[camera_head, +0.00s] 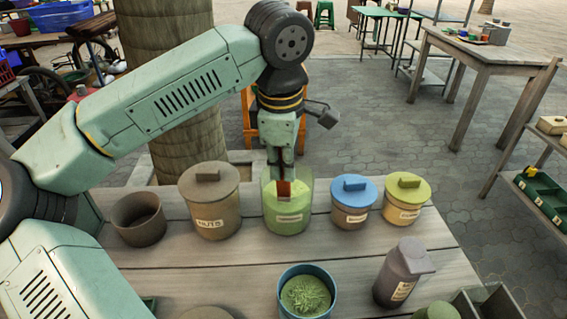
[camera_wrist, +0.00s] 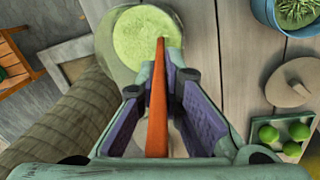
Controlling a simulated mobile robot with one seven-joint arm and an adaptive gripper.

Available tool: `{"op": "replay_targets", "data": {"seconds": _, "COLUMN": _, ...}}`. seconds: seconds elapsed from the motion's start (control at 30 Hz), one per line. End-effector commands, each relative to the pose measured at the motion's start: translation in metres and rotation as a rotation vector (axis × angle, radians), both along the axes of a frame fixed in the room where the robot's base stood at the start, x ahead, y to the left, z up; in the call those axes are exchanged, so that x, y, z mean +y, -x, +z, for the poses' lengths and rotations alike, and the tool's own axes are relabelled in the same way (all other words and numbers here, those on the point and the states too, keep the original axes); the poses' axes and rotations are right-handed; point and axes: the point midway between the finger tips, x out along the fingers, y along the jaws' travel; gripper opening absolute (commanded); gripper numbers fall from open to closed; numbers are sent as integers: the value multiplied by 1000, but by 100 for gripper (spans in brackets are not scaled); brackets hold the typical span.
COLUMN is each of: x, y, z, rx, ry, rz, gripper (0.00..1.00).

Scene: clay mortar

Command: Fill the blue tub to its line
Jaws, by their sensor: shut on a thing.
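The blue tub (camera_head: 284,302) stands at the near middle of the table, with shredded green stuff (camera_head: 307,292) in it. It also shows at the upper right in the wrist view (camera_wrist: 262,12). No line on it can be made out. A clear jar (camera_head: 310,205) of green stuff stands farther back; its label is unreadable. My gripper (camera_head: 284,176) points down into this jar's mouth. It is shut on an orange-brown handle (camera_wrist: 158,100), whose far end reaches the green stuff (camera_wrist: 143,38). What is on that end is hidden.
Beside the clear jar stand a lidded "NUTS" jar (camera_head: 210,205), a blue-lidded jar (camera_head: 354,203) and a yellow-lidded jar (camera_head: 406,202). A brown open pot (camera_head: 139,220) is far left. A tilted-looking brown jar (camera_head: 398,275) stands right of the tub. A loose lid (camera_wrist: 290,88) lies nearby.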

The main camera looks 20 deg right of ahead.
Motion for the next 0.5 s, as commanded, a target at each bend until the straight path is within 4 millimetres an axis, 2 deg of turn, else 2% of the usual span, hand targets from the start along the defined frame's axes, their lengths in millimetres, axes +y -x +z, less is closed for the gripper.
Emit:
{"op": "replay_targets", "data": {"seconds": 0.37, "x": 0, "y": 0, "z": 1, "rx": 0, "ry": 0, "rz": 0, "gripper": 0}}
{"op": "replay_targets", "data": {"seconds": 0.5, "x": 0, "y": 0, "z": 9, "rx": -1, "ry": 1, "rz": 0, "gripper": 0}}
